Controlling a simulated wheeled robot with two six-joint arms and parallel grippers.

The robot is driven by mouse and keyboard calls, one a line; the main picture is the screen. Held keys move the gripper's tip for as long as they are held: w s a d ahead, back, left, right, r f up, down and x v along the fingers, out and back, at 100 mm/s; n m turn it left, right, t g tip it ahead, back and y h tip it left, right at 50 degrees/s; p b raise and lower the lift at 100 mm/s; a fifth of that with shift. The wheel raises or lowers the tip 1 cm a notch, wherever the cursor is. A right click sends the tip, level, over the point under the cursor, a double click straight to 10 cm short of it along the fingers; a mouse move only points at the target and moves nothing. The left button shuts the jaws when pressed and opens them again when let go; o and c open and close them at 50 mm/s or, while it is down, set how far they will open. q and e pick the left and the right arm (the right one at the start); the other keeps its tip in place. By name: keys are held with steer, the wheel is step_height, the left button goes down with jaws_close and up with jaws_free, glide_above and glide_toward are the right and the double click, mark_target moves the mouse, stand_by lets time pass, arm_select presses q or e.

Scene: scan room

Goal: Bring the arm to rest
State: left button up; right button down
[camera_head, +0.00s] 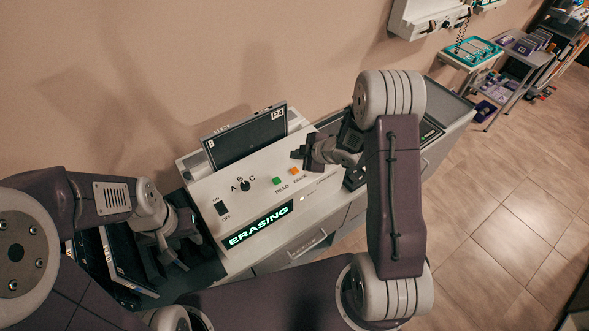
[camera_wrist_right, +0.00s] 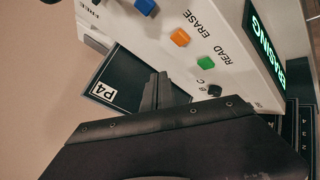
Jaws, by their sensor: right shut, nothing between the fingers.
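My right arm reaches over the white console (camera_head: 262,190) from the right. Its gripper (camera_head: 299,154) is shut and empty, above the console's back part, to the right of the dark plate (camera_head: 245,140) marked B and P4. In the right wrist view the shut fingers (camera_wrist_right: 160,90) show in front of the P4 plate (camera_wrist_right: 125,85), with the orange button (camera_wrist_right: 180,37) and green button (camera_wrist_right: 205,62) beyond. I see no clear contact with the console. My left gripper (camera_head: 176,255) is low at the console's left, by dark plates (camera_head: 125,260); its finger opening is unclear.
The console's display (camera_head: 258,224) reads ERASING in green. A selector knob (camera_head: 245,186) sits beside letters A, B, C. The wall rises close behind. A grey cabinet top extends right of the console. Trolleys (camera_head: 505,75) stand far right, with open tiled floor before them.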

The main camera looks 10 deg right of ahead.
stand_by(0.4)
step_height(320, 180, up, 6)
steer(key=w+a+t+b, duration=0.2)
steer(key=a+b, duration=0.1)
steer(key=b, duration=0.2)
steer(key=s+d+f+m+g+h, duration=0.1)
steer(key=s+f+m+g, duration=0.1)
steer(key=s+m, duration=0.3)
steer(key=s+d+f+m+g+h+b, duration=0.1)
steer(key=s+m, duration=0.4)
steer(key=s, duration=0.7)
steer(key=s+d+f+m+g+h+b, duration=0.1)
steer(key=s+d+f+m+g+h, duration=0.1)
steer(key=s+m+g, duration=0.3)
steer(key=s+f, duration=0.1)
steer(key=s, duration=0.2)
steer(key=shift+s+d+f+m+g+h, duration=0.3)
steer(key=shift+d+f+m, duration=0.1)
steer(key=shift+s, duration=0.1)
steer(key=shift+d, duration=0.1)
